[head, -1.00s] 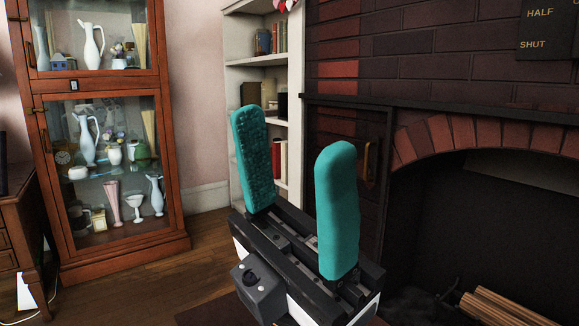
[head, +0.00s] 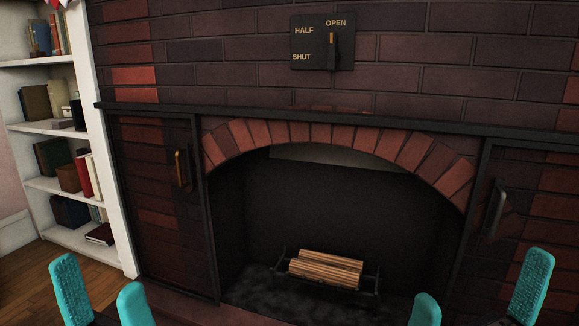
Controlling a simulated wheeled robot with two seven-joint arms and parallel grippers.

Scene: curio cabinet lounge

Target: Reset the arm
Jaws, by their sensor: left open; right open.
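My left gripper (head: 98,298) shows at the bottom left of the head view, its two teal fingers apart with nothing between them. My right gripper (head: 478,296) shows at the bottom right, its teal fingers also apart and empty. Both stand upright in front of the brick fireplace (head: 345,190), touching nothing that I can see. The lower parts of both grippers and the arms are cut off by the bottom edge.
A dark plate (head: 308,55) marked HALF, OPEN and SHUT carries a lever (head: 332,50) pointing up towards OPEN. Logs (head: 326,266) lie on a grate in the firebox. Side panels have a brass handle (head: 181,168) and a dark handle (head: 497,208). A bookshelf (head: 118,200) stands at left.

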